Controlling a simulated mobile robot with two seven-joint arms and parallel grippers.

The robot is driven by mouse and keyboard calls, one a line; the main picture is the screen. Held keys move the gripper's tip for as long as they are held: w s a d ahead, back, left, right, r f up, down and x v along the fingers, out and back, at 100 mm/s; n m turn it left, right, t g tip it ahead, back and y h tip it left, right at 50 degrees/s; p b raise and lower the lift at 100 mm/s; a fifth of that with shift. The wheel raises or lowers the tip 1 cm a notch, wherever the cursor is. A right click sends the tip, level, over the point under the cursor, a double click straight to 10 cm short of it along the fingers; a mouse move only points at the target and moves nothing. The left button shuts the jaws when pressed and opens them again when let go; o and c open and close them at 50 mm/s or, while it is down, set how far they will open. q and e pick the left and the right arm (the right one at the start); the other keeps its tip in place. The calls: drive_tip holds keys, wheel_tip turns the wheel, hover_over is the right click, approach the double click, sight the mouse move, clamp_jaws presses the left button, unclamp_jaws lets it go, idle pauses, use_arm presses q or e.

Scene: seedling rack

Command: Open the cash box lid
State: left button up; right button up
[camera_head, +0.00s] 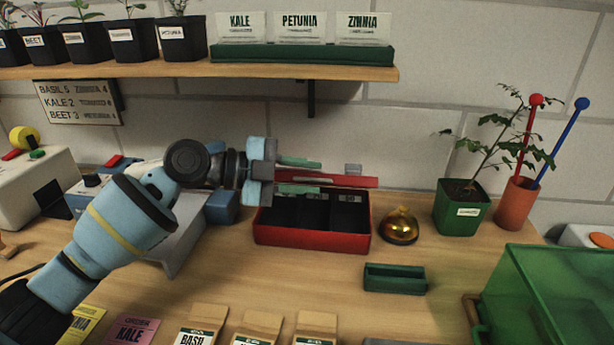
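The red cash box (262,238) stands on the bench near the middle, with black compartments showing inside. Its red lid (345,181) shows as a thin strip above the box's back edge, raised and seen nearly edge-on. A small grey piece (353,168) shows just above the lid. My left gripper (308,175) reaches in from the left over the box's back left part. Its two greenish fingers are apart, one above and one below the lid's left part; I cannot tell whether they touch it. My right gripper is not in view.
A golden bell (399,226) stands right of the box, with a small green tray (395,279) in front. A potted plant (462,208) and an orange pot with rods (515,204) stand farther right. A green crate (560,300) fills the right front. A shelf (200,70) hangs above.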

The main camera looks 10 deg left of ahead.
use_arm(q)
clamp_jaws()
